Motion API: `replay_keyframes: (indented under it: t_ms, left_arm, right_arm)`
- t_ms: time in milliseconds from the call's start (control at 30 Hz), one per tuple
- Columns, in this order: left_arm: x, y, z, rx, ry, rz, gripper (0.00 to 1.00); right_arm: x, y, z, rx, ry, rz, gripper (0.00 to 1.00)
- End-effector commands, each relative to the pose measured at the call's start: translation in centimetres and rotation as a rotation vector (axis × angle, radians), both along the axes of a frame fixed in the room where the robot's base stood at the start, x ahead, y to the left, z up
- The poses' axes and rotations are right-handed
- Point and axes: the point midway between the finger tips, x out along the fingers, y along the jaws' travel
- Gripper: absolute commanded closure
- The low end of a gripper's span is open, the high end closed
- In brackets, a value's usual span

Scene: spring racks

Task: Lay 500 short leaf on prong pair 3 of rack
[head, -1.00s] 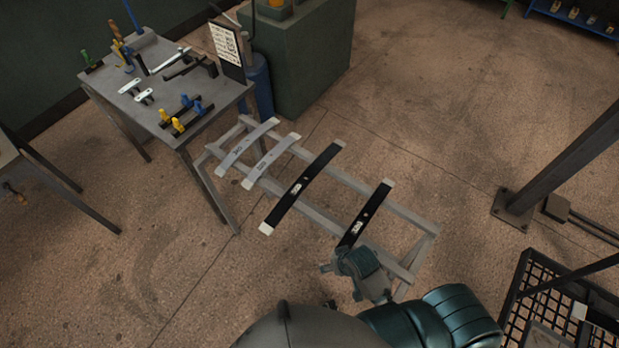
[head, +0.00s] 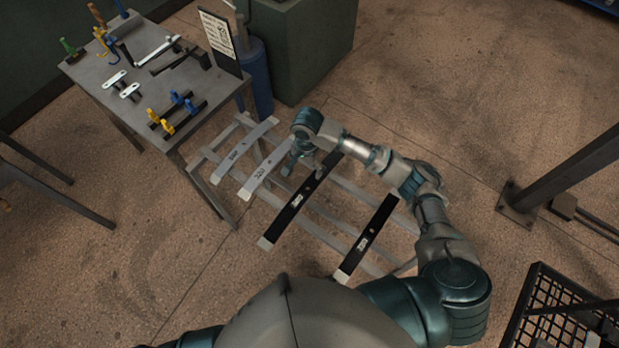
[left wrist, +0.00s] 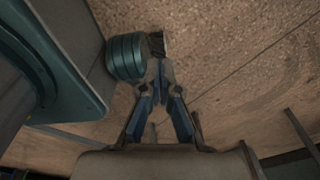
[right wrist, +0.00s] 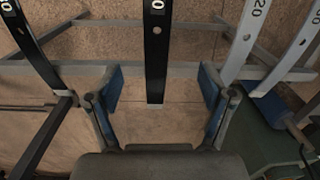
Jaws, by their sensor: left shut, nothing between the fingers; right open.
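The rack (head: 323,237) is a low grey frame carrying leaves side by side. At its left lies a grey leaf (head: 238,157), whose label seems to read 500. Beside it is a grey leaf (head: 257,178) reading 320. Two black leaves (head: 290,218) (head: 369,234) lie to the right, labels too small to read surely. My right gripper (head: 305,160) is over the rack's far side. In the right wrist view it (right wrist: 161,72) is open, with a black leaf's end (right wrist: 155,85) between its fingers, not gripped. My left gripper (left wrist: 160,68) is shut and empty, off the rack.
A grey table (head: 95,75) with clamps and small metal parts stands left of the rack. A blue cylinder (head: 255,75) and a green cabinet (head: 300,50) are behind. A post (head: 570,165) and a black mesh crate (head: 535,315) are at right.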

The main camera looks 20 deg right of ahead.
Motion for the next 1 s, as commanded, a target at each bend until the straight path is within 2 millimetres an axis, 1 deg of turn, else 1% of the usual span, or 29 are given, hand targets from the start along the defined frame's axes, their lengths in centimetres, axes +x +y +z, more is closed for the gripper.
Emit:
replay_keyframes:
  t_ms: [33,67,167,267,400,500,600,700,867,1000]
  left_arm:
    - [0.1,0.5,0.0,0.005,0.000,-0.001,1.00]
    - [0.0,0.7,0.0,0.008,-0.001,0.000,1.00]
    - [-0.3,1.3,-0.1,0.016,0.004,0.001,1.00]
    - [-1.0,1.7,-0.2,0.021,0.014,0.003,1.00]
    - [-1.8,2.0,-0.4,0.025,0.025,0.003,1.00]
    - [-1.8,2.0,-0.6,0.025,0.026,0.003,1.00]
    - [-1.6,1.8,-0.7,0.021,0.023,0.004,1.00]
    - [-1.1,1.1,-0.7,0.013,0.015,0.004,1.00]
    - [-0.5,0.1,-0.7,0.001,0.006,0.002,1.00]
    - [-0.5,0.3,-0.6,0.003,0.005,0.001,1.00]
  right_arm:
    - [0.5,-0.4,0.7,-0.014,0.002,-0.035,0.19]
    - [0.6,-0.6,0.8,-0.020,0.005,-0.053,0.19]
    - [0.8,-1.1,0.1,-0.026,0.013,-0.084,0.19]
    - [0.8,-1.4,-2.0,-0.025,0.016,-0.087,0.19]
    - [0.9,-1.5,-5.5,-0.022,0.016,-0.086,0.19]
    - [0.9,-1.6,-7.8,-0.020,0.015,-0.085,0.19]
    - [0.9,-1.5,-9.6,-0.019,0.013,-0.084,0.19]
    - [0.9,-1.4,-10.7,-0.021,0.012,-0.084,0.19]
    - [0.7,-1.1,-11.7,-0.021,0.012,-0.082,0.19]
    - [0.1,-0.8,-13.8,-0.024,0.013,-0.082,0.19]
